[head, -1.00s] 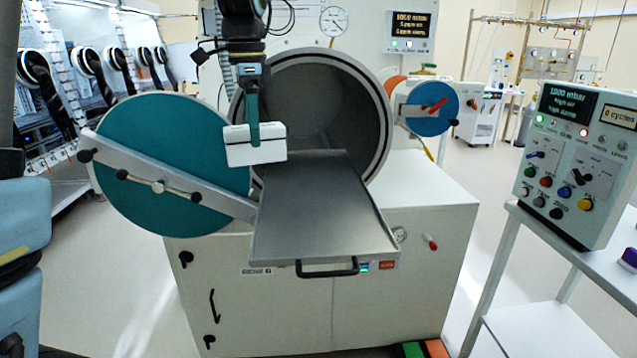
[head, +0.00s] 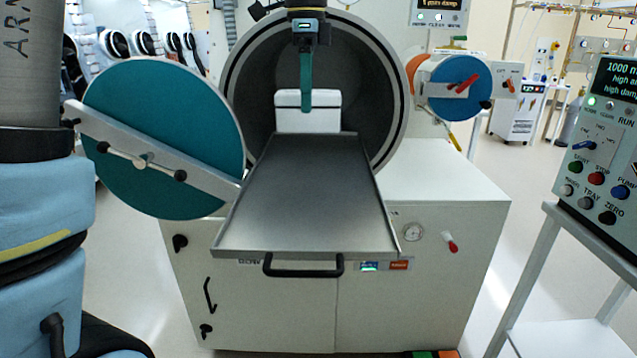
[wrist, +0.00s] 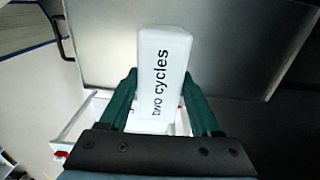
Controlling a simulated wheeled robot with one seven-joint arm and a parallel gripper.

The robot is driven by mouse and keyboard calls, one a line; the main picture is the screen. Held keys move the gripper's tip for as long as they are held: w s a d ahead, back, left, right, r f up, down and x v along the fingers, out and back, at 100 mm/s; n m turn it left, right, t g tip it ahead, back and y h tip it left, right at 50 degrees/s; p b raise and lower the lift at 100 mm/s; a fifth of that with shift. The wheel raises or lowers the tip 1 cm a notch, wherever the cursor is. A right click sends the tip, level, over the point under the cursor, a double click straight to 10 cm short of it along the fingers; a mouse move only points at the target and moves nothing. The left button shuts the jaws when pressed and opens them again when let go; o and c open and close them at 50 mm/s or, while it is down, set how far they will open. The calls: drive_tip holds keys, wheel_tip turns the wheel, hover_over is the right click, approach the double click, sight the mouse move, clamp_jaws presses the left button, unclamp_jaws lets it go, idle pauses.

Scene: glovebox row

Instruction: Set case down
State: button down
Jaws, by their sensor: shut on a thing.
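The case (head: 308,118) is a white box, labelled "two cycles" in the wrist view (wrist: 163,60). My gripper (head: 306,95) comes down from above and is shut on it, with a green finger on each side in the wrist view (wrist: 163,95). In the head view the case shows in front of the round chamber opening, at the back end of the grey tray (head: 310,195). I cannot tell whether its underside touches the tray. The tray is pulled out of the chamber and bare.
The round teal door (head: 165,120) stands open to the left of the tray. A black handle (head: 303,268) is on the tray's front edge. A control panel (head: 610,150) on a stand is at the right, and a smaller blue port (head: 452,88) is right of the chamber (head: 255,80).

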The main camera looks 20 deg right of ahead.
drive_tip(key=f, duration=0.1)
drive_tip(key=f+b, duration=0.1)
drive_tip(key=f, duration=0.1)
drive_tip(key=shift+w+d, duration=0.15)
drive_tip(key=shift+d, duration=0.15)
hover_over(311, 187)
wheel_tip(311, 187, down, 9)
drive_tip(key=shift+f+p, duration=0.1)
drive_tip(key=shift+p, duration=0.3)
drive_tip(key=shift+f, duration=0.2)
drive_tip(key=shift+c, duration=0.5)
unclamp_jaws()
drive_tip(key=shift+r, duration=0.15)
wheel_tip(311, 187, up, 12)
drive_tip(key=shift+r+b, duration=0.1)
drive_tip(key=shift+b, duration=0.35)
